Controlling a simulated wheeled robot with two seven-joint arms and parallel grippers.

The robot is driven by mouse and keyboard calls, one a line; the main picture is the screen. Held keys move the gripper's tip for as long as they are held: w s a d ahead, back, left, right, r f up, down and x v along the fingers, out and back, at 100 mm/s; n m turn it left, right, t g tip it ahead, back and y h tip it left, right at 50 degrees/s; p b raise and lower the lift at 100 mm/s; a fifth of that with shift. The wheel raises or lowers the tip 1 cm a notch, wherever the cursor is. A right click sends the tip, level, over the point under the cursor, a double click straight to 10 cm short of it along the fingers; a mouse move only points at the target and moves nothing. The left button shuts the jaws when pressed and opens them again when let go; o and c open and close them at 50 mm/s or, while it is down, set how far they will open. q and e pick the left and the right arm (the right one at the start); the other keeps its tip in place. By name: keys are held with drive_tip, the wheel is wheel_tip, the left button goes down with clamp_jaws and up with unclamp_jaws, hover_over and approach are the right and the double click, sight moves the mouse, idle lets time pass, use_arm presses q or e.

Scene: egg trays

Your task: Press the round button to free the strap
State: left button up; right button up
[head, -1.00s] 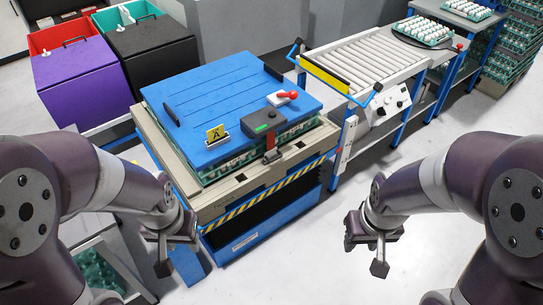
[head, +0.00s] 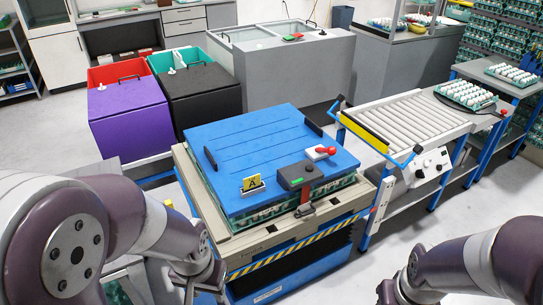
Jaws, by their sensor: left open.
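A blue lid (head: 265,150) covers the stacked egg trays on a beige pallet. On the lid's front edge sits a dark grey buckle box (head: 291,174) with a small green strip. A reddish strap (head: 306,194) runs from it down the front of the stack. A round button cannot be made out clearly. My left gripper (head: 205,288) is at the bottom edge, left of the lift's front, open and apart from the box. My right gripper (head: 391,295) is partly cut off at the bottom, right of the lift; its fingers cannot be read.
A red-knobbed lever (head: 325,151) and a yellow "A" sign (head: 252,184) stand on the lid. A roller conveyor (head: 405,120) with blue rails is close on the right. Purple (head: 128,122) and black (head: 207,95) bins stand behind left. Floor is free at the front right.

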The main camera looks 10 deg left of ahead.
clamp_jaws()
idle(1.6)
